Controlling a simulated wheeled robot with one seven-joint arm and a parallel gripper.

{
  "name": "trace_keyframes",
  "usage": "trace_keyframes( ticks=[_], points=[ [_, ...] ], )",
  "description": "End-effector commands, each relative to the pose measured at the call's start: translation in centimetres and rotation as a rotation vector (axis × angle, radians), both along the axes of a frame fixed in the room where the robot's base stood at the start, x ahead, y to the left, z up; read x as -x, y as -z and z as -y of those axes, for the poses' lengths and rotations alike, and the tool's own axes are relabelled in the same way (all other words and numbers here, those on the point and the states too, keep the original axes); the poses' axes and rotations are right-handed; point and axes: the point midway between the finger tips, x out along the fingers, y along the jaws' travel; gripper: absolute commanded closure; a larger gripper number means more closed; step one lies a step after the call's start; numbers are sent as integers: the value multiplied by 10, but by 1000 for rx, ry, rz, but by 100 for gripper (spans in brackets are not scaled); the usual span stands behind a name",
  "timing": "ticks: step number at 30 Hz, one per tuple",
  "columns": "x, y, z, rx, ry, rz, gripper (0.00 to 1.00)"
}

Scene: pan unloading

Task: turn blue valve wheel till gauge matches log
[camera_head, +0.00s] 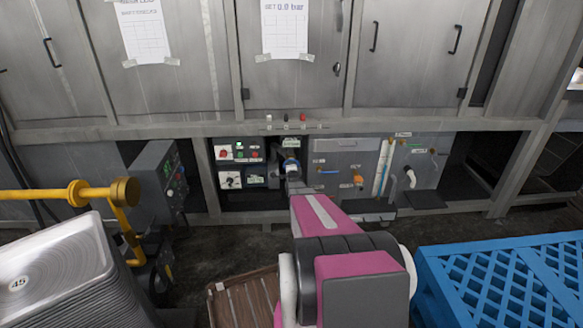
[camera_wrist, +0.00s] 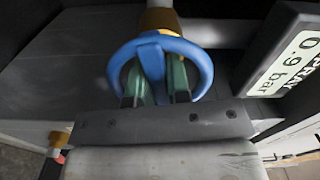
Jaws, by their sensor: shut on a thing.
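The gauge display (camera_wrist: 288,62) at the right of the wrist view reads "SPRAY 0.9 bar". The log sheet (camera_head: 285,30) is taped to a cabinet door in the head view; it reads "SET" and a bar value, whose digits are too small to be sure of.
A second sheet (camera_head: 143,32) hangs to the left. Control panels (camera_head: 240,163) flank the valve under the grey frame. A yellow pipe (camera_head: 80,193) and stacked trays (camera_head: 60,262) stand left; a blue slatted crate (camera_head: 500,280) stands right. A brown slatted thing (camera_head: 243,298) lies below.

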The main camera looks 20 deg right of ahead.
Motion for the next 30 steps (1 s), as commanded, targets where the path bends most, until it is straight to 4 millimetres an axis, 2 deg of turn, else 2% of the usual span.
trace_keyframes(
  ticks=[13,14,15,16,25,30],
  points=[
    [1,1,0,-9,0,0,100],
    [1,1,0,-9,0,0,73],
    [1,1,0,-9,0,0,60],
    [1,1,0,-9,0,0,57],
    [1,0,0,-8,0,2,57],
    [11,0,-4,-8,0,2,57]
  ],
)
